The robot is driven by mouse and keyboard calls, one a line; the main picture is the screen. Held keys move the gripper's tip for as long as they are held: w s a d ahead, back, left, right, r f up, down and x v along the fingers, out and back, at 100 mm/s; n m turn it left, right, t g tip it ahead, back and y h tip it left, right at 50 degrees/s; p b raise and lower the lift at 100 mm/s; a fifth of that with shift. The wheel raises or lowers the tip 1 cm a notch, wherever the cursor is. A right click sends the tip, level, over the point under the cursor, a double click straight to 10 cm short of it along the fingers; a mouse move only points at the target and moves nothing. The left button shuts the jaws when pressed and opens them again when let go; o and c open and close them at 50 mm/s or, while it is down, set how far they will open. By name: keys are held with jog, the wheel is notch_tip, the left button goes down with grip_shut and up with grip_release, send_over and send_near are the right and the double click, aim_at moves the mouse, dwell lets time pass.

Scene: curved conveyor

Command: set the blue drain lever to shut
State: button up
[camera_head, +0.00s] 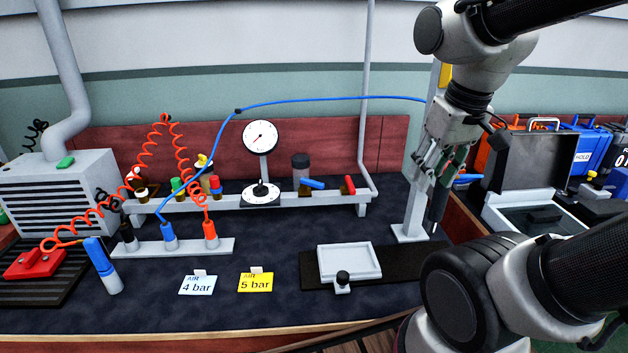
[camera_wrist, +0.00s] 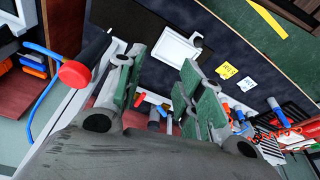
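The blue drain lever (camera_head: 313,184) points to the right, nearly level, beside a grey cylinder with a dark top (camera_head: 300,166) on the white rail at the back of the bench. A red lever (camera_head: 349,185) stands tilted just right of it. In the wrist view the blue lever (camera_wrist: 164,109) shows small, beyond and between the fingers, near the red lever (camera_wrist: 140,98). My gripper (camera_head: 433,172) is high at the right, beside the white post, well apart from the lever. Its green-padded fingers are spread, with nothing between them in the wrist view (camera_wrist: 160,80).
The white post (camera_head: 412,222) stands close to my gripper. A round gauge (camera_head: 262,138) stands left of the lever. A blue hose (camera_head: 330,98) arches above. A white tray (camera_head: 348,262) and two labels (camera_head: 198,285) lie in front. The bench before the rail is mostly clear.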

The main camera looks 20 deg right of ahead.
jog(key=w+a+f+n+g, duration=0.1)
jog(key=w+a+f+g, duration=0.1)
jog(key=w, duration=0.5)
jog(key=w+a+f+n+g, duration=0.1)
jog(key=w+f, duration=0.1)
jog(key=w, duration=0.4)
jog(key=n, duration=0.5)
send_over(316, 182)
jog(key=f, duration=0.8)
jog(key=shift+w+f, duration=0.2)
jog(key=shift+f, duration=0.05)
jog(key=shift+s+n, duration=0.2)
jog(key=shift+n, duration=0.4)
jog(key=shift+f, duration=0.35)
notch_tip(316, 182, down, 7)
jog(key=shift+f, duration=0.1)
grip_shut()
